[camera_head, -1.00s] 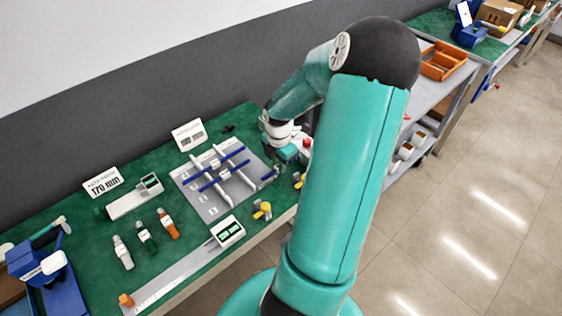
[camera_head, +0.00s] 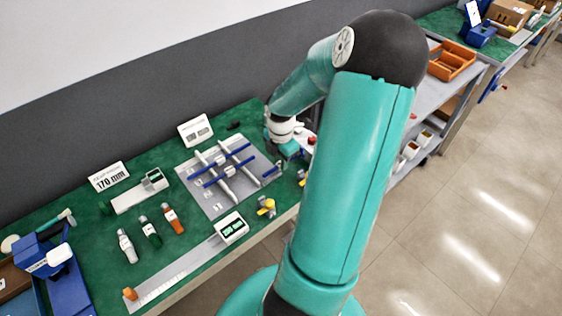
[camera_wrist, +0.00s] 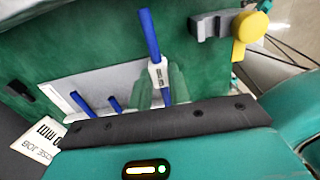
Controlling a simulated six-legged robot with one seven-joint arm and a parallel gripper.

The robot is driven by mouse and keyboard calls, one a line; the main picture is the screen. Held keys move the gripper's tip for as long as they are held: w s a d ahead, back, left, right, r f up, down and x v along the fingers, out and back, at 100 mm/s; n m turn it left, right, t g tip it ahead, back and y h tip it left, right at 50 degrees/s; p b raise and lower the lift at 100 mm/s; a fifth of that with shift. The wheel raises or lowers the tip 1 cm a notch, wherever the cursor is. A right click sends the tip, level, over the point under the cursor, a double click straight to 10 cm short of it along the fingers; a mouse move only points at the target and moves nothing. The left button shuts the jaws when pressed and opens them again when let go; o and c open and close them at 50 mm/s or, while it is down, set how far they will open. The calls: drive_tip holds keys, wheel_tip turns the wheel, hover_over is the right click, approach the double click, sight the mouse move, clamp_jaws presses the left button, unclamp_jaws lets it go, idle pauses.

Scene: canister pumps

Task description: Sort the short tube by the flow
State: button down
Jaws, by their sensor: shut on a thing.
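A short blue tube with a white label (camera_wrist: 152,40) runs between the pale green fingers of my gripper (camera_wrist: 162,88) in the wrist view. My gripper is shut on it. In the head view my gripper (camera_head: 288,151) is at the right end of the grey plate (camera_head: 212,205), and a short blue piece (camera_head: 270,171) shows beside it at the plate's right edge. Blue and white tubes (camera_head: 224,175) cross each other on the plate. The fingertips are hard to make out in the head view.
A yellow-knobbed valve (camera_head: 266,206) stands at the bench's front edge; a yellow knob (camera_wrist: 249,30) shows in the wrist view. An orange tray (camera_head: 452,60) is behind my arm.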

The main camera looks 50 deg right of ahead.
drive_tip(key=shift+r, duration=2.5)
drive_tip(key=shift+w+a, duration=0.1)
idle(0.5)
